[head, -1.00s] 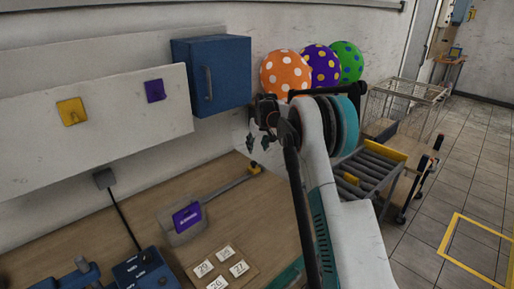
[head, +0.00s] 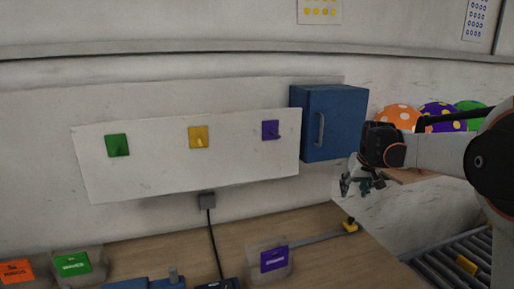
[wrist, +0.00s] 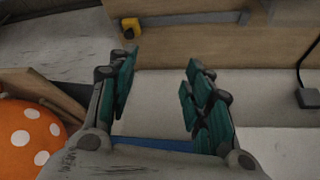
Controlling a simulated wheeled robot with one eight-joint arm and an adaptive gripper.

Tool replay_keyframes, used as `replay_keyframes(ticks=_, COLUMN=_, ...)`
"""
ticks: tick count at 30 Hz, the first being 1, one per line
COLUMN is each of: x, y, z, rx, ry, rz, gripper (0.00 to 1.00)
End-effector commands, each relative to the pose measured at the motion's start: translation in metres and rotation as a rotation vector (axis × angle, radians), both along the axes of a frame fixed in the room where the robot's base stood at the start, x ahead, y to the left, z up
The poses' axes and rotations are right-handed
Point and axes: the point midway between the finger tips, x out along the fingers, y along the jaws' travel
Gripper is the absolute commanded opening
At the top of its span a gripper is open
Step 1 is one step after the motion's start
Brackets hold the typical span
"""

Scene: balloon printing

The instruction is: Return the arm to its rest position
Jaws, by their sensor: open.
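My gripper (head: 362,184) hangs at the end of my arm at the right of the head view, just in front of and below the blue wall cabinet. In the wrist view my gripper (wrist: 158,90) shows its two green-padded fingers spread apart with nothing between them. The fingers point toward the wooden table (wrist: 190,32) and are clear of it. My arm reaches in from the right edge of the head view.
A blue cabinet (head: 335,122) hangs beside a white board (head: 180,175) with green, yellow and purple hooks. Dotted balloons (head: 398,116) are behind my arm; an orange one (wrist: 28,140) is close in the wrist view. A roller conveyor (head: 450,262) stands right of the table (head: 325,222).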

Motion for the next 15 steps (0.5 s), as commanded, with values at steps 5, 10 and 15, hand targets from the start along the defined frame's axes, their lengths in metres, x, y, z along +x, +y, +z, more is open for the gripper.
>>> replay_keyframes(ticks=5, x=-0.058, y=0.028, z=0.025, rx=-0.002, ry=-0.023, rz=0.008, gripper=0.46)
replay_keyframes(ticks=10, x=-0.115, y=0.051, z=0.038, rx=-0.005, ry=-0.044, rz=0.016, gripper=0.46)
replay_keyframes(ticks=15, x=-0.173, y=0.072, z=0.041, rx=-0.005, ry=-0.065, rz=0.023, gripper=0.46)
